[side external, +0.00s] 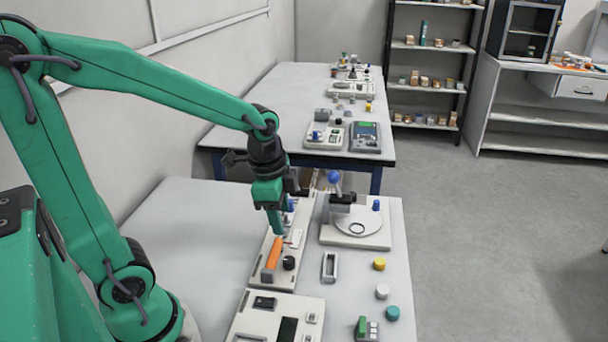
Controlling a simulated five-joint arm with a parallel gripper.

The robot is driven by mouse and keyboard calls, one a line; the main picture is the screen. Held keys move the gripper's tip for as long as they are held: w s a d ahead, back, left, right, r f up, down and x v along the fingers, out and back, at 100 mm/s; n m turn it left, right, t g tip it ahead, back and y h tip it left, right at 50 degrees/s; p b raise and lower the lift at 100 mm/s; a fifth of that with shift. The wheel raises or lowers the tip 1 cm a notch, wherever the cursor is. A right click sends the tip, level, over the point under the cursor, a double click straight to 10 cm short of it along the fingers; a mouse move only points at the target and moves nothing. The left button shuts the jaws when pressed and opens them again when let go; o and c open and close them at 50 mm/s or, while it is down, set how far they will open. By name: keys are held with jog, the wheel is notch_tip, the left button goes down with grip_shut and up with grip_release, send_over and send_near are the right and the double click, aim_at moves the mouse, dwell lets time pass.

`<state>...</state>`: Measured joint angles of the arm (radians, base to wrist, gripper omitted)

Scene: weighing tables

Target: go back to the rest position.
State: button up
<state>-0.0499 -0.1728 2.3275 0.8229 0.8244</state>
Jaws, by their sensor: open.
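My gripper (277,222) points down over the narrow white panel (258,284) on the near table. It is open, and its fingers partly hide what stands behind them. An orange bar (272,254) lies on that panel just below the fingertips. I cannot tell whether the fingertips touch anything. A black knob (289,263) sits beside the orange bar. A blue piece (291,205) shows behind the gripper.
Right of my gripper stands a white device with a round plate (372,224) and a blue ball-topped lever (335,178). Yellow (379,264), white (382,291) and teal (392,313) cylinders stand near the table's right edge. The table's left part (180,215) is clear.

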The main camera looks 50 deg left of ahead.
jog(key=s+d+r+n+t, duration=0.1)
jog(key=s+r+n+t, duration=0.2)
jog(key=s+r+n, duration=0.4)
jog(key=shift+s+d+r+n+t, duration=0.25)
jog(key=shift+s+r+n+t, duration=0.25)
jog(key=shift+n, duration=0.4)
jog(key=shift+w, duration=0.1)
jog(key=shift+c, duration=0.2)
jog(key=shift+c, duration=1.1)
jog(key=shift+w+a+f+m+g, duration=0.5)
jog(key=shift+w+f+g, duration=0.45)
jog(key=shift+w+f, duration=1.15)
jog(key=shift+w+a+f+m+g, duration=0.45)
jog(key=shift+w+f+g, duration=0.75)
jog(key=shift+f, duration=1.6)
jog(key=shift+w+a+f+m+g, duration=0.35)
jog(key=shift+w+f+m+g, duration=0.3)
jog(key=shift+w+f, duration=1.55)
jog(key=shift+s+f, duration=0.3)
